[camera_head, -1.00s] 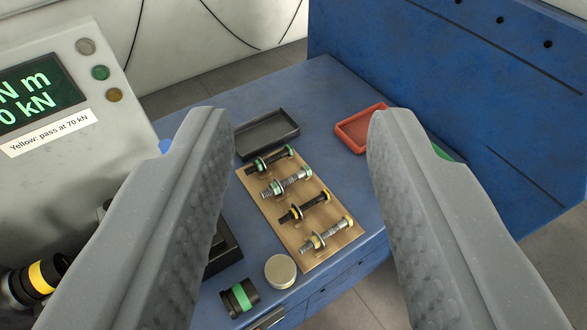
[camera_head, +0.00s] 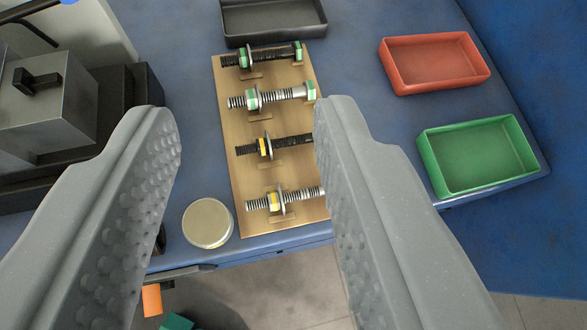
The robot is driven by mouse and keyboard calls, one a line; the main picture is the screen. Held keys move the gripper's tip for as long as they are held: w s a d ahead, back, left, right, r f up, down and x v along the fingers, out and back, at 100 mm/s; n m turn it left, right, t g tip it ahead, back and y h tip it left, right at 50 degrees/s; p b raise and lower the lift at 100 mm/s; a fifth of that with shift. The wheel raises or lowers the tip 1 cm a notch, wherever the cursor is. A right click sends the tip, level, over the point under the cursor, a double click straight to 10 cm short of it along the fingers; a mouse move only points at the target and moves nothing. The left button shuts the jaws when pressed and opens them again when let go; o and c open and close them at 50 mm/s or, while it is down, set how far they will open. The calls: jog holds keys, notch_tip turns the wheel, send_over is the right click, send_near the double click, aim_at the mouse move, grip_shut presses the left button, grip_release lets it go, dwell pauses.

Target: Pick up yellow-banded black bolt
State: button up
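The yellow-banded black bolt (camera_head: 284,146) lies third from the back on a tan board (camera_head: 226,120), its right end hidden behind my gripper's right finger. A yellow band shows near its left end. My gripper (camera_head: 240,130) is open, with nothing between its fingers; in the picture the fingers stand on either side of the bolt row, seemingly above it. On the same board lie a green-banded black bolt (camera_head: 275,55), a green-banded silver bolt (camera_head: 285,95) and a yellow-banded silver bolt (camera_head: 296,197).
A black tray (camera_head: 274,38) stands behind the board. A red tray (camera_head: 436,85) and a green tray (camera_head: 470,188) stand at right. A round tin (camera_head: 207,223) sits left of the board near the table's front edge. A grey machine (camera_head: 45,100) stands at left.

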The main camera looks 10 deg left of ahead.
jog(key=w+d+f+n+g+y+b, duration=0.1)
jog(key=w+d+f+n+y, duration=0.1)
jog(key=f, duration=1)
jog(key=w+d+f+n+g+y+b, duration=0.1)
jog(key=w+d+f+n+y, duration=0.15)
jog(key=f, duration=0.95)
jog(key=b, duration=0.1)
send_near(269, 144)
jog(key=shift+w+a+f+m+h, duration=0.25)
jog(key=shift+w+a+f+m, duration=0.15)
jog(key=shift+w+a, duration=0.35)
jog(key=shift+b+x, duration=0.8)
jog(key=shift+x, duration=2.15)
jog(key=shift+s+a, duration=0.15)
grip_shut()
